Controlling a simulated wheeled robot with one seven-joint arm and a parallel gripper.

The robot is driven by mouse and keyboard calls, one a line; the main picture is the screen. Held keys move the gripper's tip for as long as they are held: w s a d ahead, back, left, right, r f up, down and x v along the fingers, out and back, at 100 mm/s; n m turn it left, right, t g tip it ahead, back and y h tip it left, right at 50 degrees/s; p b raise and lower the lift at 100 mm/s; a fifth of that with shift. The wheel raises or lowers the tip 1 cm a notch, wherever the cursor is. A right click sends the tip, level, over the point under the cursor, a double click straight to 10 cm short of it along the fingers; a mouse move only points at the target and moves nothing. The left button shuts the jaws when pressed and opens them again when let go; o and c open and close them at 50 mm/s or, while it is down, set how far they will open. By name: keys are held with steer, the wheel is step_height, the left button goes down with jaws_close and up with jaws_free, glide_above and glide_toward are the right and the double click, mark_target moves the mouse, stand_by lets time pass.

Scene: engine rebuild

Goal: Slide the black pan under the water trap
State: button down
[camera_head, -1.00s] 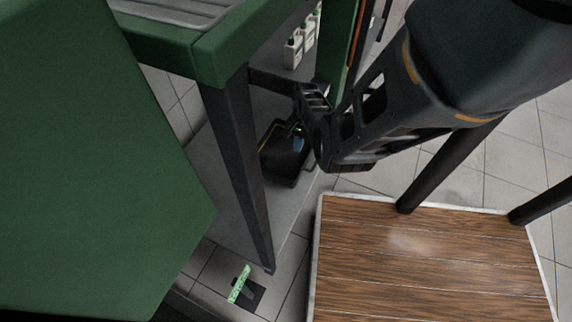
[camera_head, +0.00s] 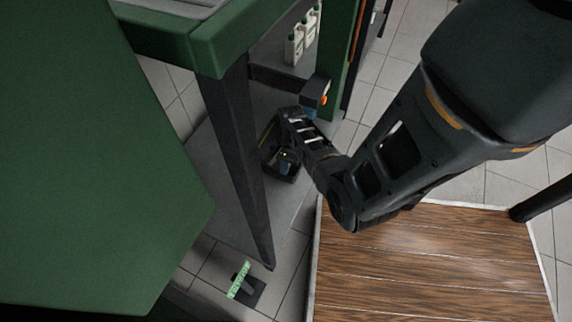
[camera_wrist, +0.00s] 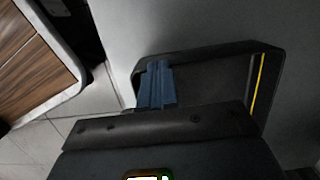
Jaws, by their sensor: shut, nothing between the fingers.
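The black pan (camera_head: 291,178) sits on the grey floor strip under the green bench, a yellow line along one inner edge. The wrist view shows its rim (camera_wrist: 215,48) and dark inside. My gripper (camera_head: 286,162) is shut and empty, with its blue fingers (camera_wrist: 155,85) over the pan, close to its left wall in the wrist view. I cannot tell whether they touch it. The likely water trap (camera_head: 315,93), a dark block with an orange spot and a bluish lower part, is by the green post, above and right of the pan. My arm hides part of the pan.
A dark bench leg (camera_head: 243,160) stands left of the pan. White bottles (camera_head: 294,48) stand behind a dark crossbar (camera_head: 285,80). A wooden-topped table (camera_head: 430,255) is at the lower right. A green-marked item (camera_head: 240,283) lies near the leg's foot.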

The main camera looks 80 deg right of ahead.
steer(key=shift+s+a+f, duration=0.1)
steer(key=shift+f, duration=0.15)
steer(key=shift+d, duration=0.25)
steer(key=d, duration=0.2)
steer(key=s+d+b, duration=0.1)
steer(key=d, duration=0.1)
steer(key=s+d, duration=0.1)
steer(key=d, duration=0.1)
steer(key=shift+f+b, duration=0.2)
steer(key=shift+b, duration=0.2)
steer(key=shift+s+d, duration=0.3)
steer(key=shift+d, duration=0.05)
steer(key=shift+r+p, duration=0.85)
steer(key=shift+p, duration=0.05)
step_height(320, 180, up, 7)
steer(key=d+p, duration=0.1)
steer(key=p, duration=0.2)
steer(key=shift+s+d, duration=0.15)
steer(key=shift+s, duration=0.05)
steer(key=shift+f, duration=0.1)
